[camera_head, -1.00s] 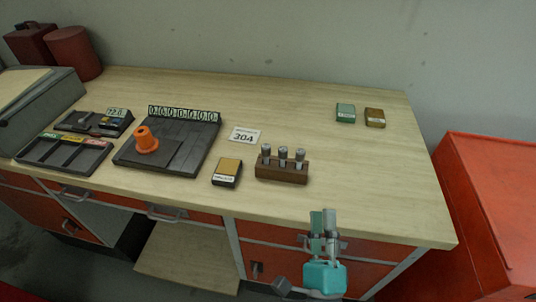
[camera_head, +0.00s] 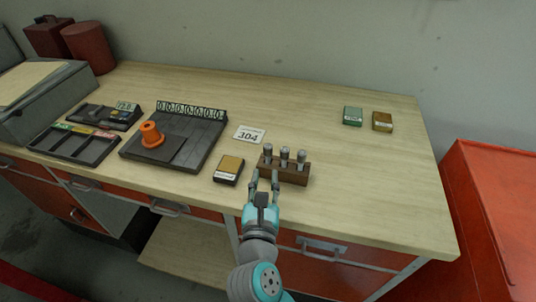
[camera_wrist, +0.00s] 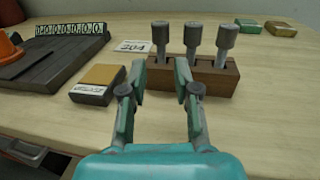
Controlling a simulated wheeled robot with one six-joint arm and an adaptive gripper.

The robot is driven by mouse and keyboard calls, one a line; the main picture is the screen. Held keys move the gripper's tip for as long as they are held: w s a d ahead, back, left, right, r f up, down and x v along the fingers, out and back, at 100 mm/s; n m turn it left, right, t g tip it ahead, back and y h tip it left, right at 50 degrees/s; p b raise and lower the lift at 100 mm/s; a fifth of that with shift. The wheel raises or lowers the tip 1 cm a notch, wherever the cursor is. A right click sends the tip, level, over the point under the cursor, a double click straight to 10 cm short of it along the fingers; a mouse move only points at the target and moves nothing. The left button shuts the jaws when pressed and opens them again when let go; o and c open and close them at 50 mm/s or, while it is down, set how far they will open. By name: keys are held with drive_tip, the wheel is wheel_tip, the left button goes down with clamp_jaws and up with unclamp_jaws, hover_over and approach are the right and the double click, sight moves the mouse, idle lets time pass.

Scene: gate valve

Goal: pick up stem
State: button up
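Three grey metal stems stand upright in a brown wooden block (camera_head: 291,176) near the front of the workbench. In the head view they are the left stem (camera_head: 268,152), the middle stem (camera_head: 284,156) and the right stem (camera_head: 301,158). In the wrist view the left stem (camera_wrist: 160,38), middle stem (camera_wrist: 193,40) and right stem (camera_wrist: 226,40) rise from the block's slots. My gripper (camera_head: 264,173) is open and empty, in front of the block's left part. In the wrist view its fingers (camera_wrist: 160,68) are spread, with the left stem beyond the gap between them.
A yellow-and-black box (camera_head: 228,169) lies just left of the block. An orange cone-like part (camera_head: 151,135) sits on a dark fixture (camera_head: 200,140). Green (camera_head: 353,116) and brown (camera_head: 382,121) boxes lie at the back right. The bench right of the block is clear.

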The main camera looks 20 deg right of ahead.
sight(268, 158)
drive_tip(key=shift+f+x, duration=0.15)
drive_tip(key=shift+x, duration=1.65)
drive_tip(key=shift+f+x, duration=0.15)
drive_tip(key=shift+x, duration=1.65)
clamp_jaws()
